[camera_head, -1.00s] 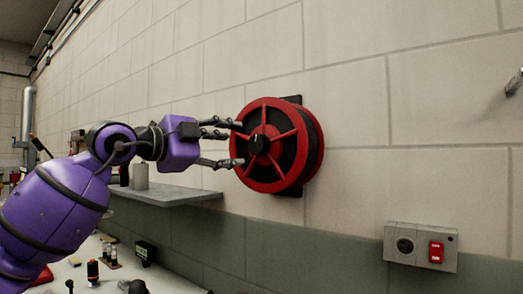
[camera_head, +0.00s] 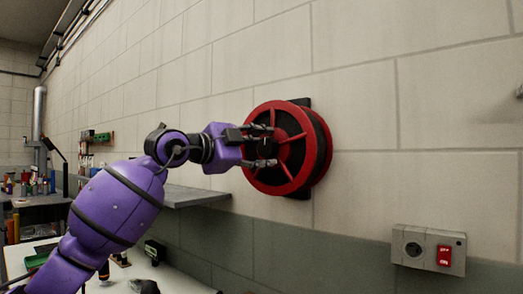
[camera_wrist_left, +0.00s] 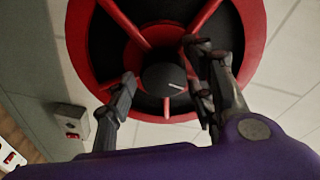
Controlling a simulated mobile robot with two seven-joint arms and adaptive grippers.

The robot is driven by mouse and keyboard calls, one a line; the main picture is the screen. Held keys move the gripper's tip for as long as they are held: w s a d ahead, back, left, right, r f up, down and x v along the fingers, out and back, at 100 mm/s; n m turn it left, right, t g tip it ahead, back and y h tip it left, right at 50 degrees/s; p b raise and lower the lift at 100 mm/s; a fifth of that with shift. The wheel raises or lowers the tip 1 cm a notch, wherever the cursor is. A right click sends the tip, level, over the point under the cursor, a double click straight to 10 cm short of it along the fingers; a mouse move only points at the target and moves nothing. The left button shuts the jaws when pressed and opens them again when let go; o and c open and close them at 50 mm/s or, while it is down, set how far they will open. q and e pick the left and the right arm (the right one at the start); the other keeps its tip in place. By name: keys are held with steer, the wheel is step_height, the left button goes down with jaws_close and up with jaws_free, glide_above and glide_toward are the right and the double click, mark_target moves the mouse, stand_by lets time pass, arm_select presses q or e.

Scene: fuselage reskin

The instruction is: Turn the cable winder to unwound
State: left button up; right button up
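The cable winder (camera_head: 322,150) is a red spoked reel with a dark core on the wall. In the left wrist view its red rim (camera_wrist_left: 252,40) and spokes fill the upper half. A round black knob (camera_wrist_left: 163,78) with a white mark sits at its hub; the mark points right and slightly down there. My left gripper (camera_head: 270,147) is in front of the hub and hides the knob in the head view. In the left wrist view the left gripper's (camera_wrist_left: 163,92) fingers are apart, on either side of the knob; contact is not clear. My right gripper is not in view.
A grey wall box (camera_head: 428,250) with a socket and red switch is at lower right. A grey shelf (camera_head: 195,197) juts from the wall below my left forearm. A workbench with tools is at lower left. The wall right of the winder is mostly bare.

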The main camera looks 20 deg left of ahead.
arm_select(q)
steer(key=c, duration=0.8)
steer(key=shift+f, duration=0.1)
steer(key=shift+f, duration=0.1)
steer(key=shift+m+p, duration=0.3)
